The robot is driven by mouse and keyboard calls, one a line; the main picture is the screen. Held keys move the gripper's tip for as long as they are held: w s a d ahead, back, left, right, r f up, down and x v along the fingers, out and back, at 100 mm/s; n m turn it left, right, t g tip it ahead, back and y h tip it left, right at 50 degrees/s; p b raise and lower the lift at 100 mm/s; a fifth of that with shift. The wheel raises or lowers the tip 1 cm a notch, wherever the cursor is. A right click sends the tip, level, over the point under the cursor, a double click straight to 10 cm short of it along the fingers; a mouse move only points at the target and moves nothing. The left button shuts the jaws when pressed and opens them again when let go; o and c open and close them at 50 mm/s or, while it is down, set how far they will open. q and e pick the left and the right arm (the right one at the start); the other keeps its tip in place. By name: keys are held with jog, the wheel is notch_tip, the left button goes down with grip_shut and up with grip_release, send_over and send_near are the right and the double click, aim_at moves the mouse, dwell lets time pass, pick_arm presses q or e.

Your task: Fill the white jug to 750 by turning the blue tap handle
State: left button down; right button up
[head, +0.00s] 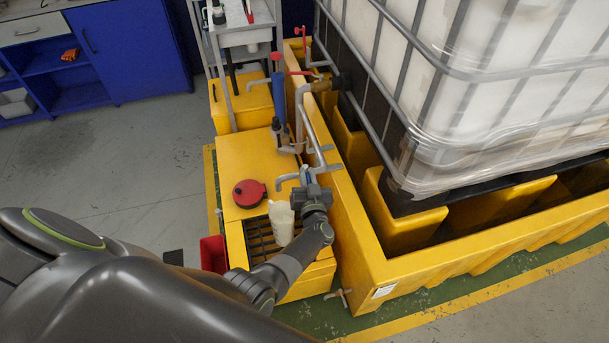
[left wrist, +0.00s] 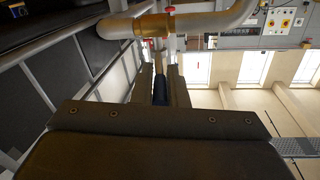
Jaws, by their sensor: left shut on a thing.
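The white jug (head: 283,222) stands upright on the dark slatted grate (head: 262,236) of the yellow drip stand. Its scale and contents cannot be read. My left gripper (head: 309,182) is right of and just above the jug, beside the grey tap spout (head: 287,179). It is shut on the blue tap handle, whose dark blue grip (left wrist: 160,90) shows between the fingers in the left wrist view. In the head view the gripper hides most of the handle. Whether liquid is flowing cannot be told. My right gripper is out of view.
A red round lid-like item (head: 249,194) lies on the yellow top left of the jug. A red bin (head: 213,253) stands on the floor. A caged white tank (head: 500,80) sits in the yellow bund (head: 375,262) at right. Grey pipes with red handles (head: 277,56) stand behind.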

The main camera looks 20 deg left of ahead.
pick_arm(q)
jog(key=shift+w+d+r+n+g+y+b, duration=0.15)
jog(key=shift+n+g+y+b, duration=0.2)
jog(key=shift+y, duration=0.2)
jog(key=shift+w+d+f+n+g+y+b, duration=0.1)
jog(key=shift+w+d+n+g+y+b, duration=0.1)
jog(key=shift+n+g+y, duration=0.25)
jog(key=shift+s, duration=0.1)
jog(key=c, duration=1.5)
grip_release()
jog(key=shift+o, duration=0.3)
jog(key=shift+s, duration=0.1)
